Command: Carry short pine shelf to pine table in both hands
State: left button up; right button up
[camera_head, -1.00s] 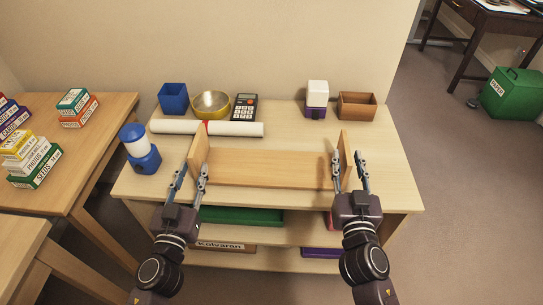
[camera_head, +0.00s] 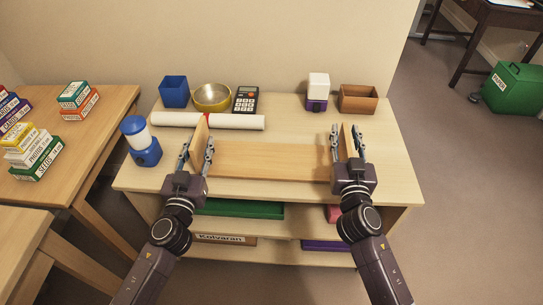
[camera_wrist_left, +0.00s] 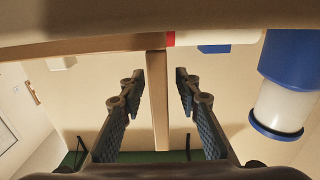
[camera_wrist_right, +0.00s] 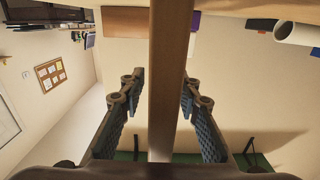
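The short pine shelf (camera_head: 268,160) lies on a light wood workbench (camera_head: 385,180), a flat board with an upright panel at each end. My left gripper (camera_head: 197,151) is open around the left end panel, one finger on each side. In the left wrist view the panel (camera_wrist_left: 157,105) stands between the fingers with gaps on both sides. My right gripper (camera_head: 348,143) is open around the right end panel. In the right wrist view that panel (camera_wrist_right: 166,90) is between the fingers, not gripped. Light wood tables (camera_head: 98,130) stand to the left; which is the pine table I cannot tell.
Behind the shelf are a white roll (camera_head: 235,122), blue cup (camera_head: 174,92), yellow bowl (camera_head: 212,97), calculator (camera_head: 245,100), white-purple container (camera_head: 317,92) and brown box (camera_head: 358,99). A blue-white jar (camera_head: 140,142) stands close left. Boxes (camera_head: 32,152) lie on the left table.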

pick_arm(q)
jog(key=shift+w, duration=0.55)
pick_arm(e)
jog(key=shift+w, duration=0.55)
pick_arm(q)
jog(key=shift+c, duration=0.4)
pick_arm(e)
jog(key=shift+c, duration=0.4)
pick_arm(q)
grip_shut()
pick_arm(e)
grip_shut()
pick_arm(q)
jog(key=shift+r, duration=0.1)
